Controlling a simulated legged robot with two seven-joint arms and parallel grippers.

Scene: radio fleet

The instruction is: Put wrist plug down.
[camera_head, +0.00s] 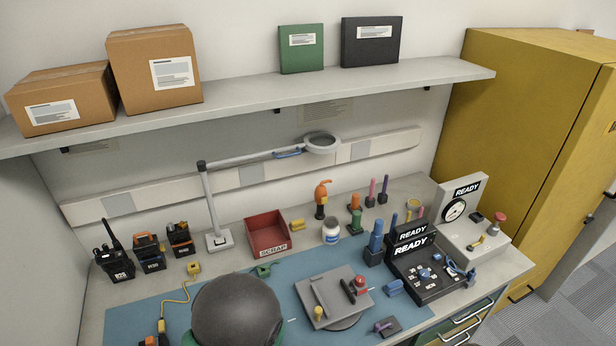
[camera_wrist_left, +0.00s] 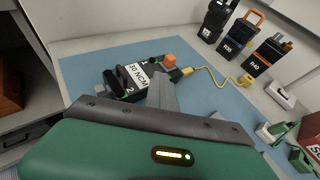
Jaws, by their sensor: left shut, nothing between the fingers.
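A yellow plug (camera_head: 193,269) rests on the bench at the back edge of the blue mat. It also shows in the left wrist view (camera_wrist_left: 247,79). A yellow cord (camera_head: 181,300) curves from it to a second yellow end (camera_wrist_left: 187,71), beside a black block labelled 30 NCM (camera_wrist_left: 136,78). I cannot tell which yellow end is the wrist plug. My left gripper (camera_wrist_left: 162,78) is shut and empty; its grey fingers show in front of the labelled block. Whether they touch it is unclear. My dark arm link hides part of the mat in the head view. My right gripper is not in view.
Several radios (camera_head: 148,253) stand at the back left. A red scrap bin (camera_head: 268,234), a lamp stand (camera_head: 218,240) and a white jar (camera_head: 331,231) stand behind the blue mat (camera_head: 118,322). A grey fixture (camera_head: 330,295) and black READY unit (camera_head: 432,279) occupy the right.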

